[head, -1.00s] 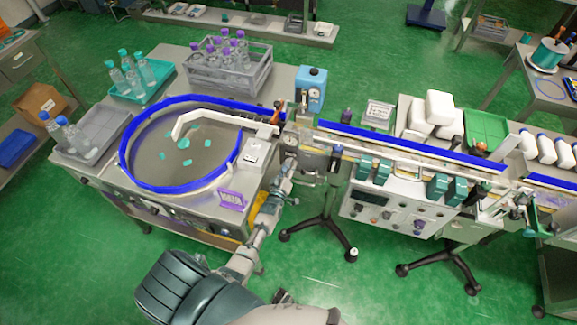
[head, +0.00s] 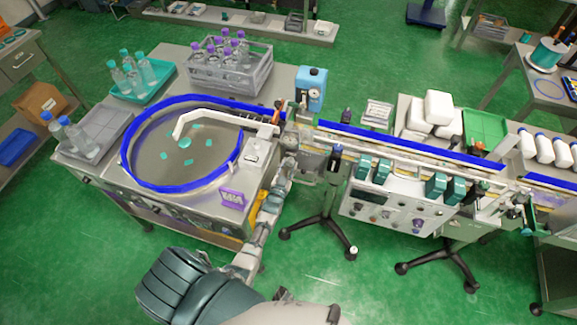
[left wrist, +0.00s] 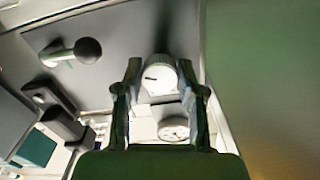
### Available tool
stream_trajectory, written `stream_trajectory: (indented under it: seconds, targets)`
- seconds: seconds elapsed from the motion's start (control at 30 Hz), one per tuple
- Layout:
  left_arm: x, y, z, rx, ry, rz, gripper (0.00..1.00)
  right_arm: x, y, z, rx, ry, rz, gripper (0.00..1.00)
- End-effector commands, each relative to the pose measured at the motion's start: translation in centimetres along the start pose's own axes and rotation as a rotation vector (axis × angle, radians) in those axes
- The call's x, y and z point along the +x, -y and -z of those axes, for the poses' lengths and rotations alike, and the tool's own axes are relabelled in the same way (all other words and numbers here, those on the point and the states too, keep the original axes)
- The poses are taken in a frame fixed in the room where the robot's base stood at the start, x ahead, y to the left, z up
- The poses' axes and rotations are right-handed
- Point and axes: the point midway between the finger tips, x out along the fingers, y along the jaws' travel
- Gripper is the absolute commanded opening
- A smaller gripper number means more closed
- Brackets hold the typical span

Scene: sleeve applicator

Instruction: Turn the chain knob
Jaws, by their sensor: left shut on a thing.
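A white round knob (left wrist: 160,74) with a dark pointer mark on its face shows in the left wrist view, between the two fingers of my left gripper (left wrist: 159,68). The fingers are shut on its sides. In the head view my left gripper (head: 289,160) reaches up to the machine's front, between the round turntable and the conveyor; the knob is hard to make out there. A second round white dial (left wrist: 173,129) sits close to the knob in the wrist view. My right gripper does not show in either view.
A turntable with a blue rim (head: 181,188) and loose teal caps lies left of the gripper. The conveyor (head: 420,150) runs to the right. In the wrist view a dark ball-ended lever (left wrist: 88,50) stands left of the knob. Open green floor (head: 320,280) lies in front.

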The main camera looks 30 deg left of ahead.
Motion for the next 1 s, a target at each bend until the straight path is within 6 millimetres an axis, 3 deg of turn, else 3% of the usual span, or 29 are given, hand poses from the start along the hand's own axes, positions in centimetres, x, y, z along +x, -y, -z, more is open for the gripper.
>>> stream_trajectory:
  seconds: [0.5,1.0]
  targets:
    - [-0.1,-0.1,-0.2,0.398,0.005,-0.003,0.04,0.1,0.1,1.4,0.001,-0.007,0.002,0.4]
    - [-0.1,-0.1,-0.2,0.515,0.005,-0.004,0.04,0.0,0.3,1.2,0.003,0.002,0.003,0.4]
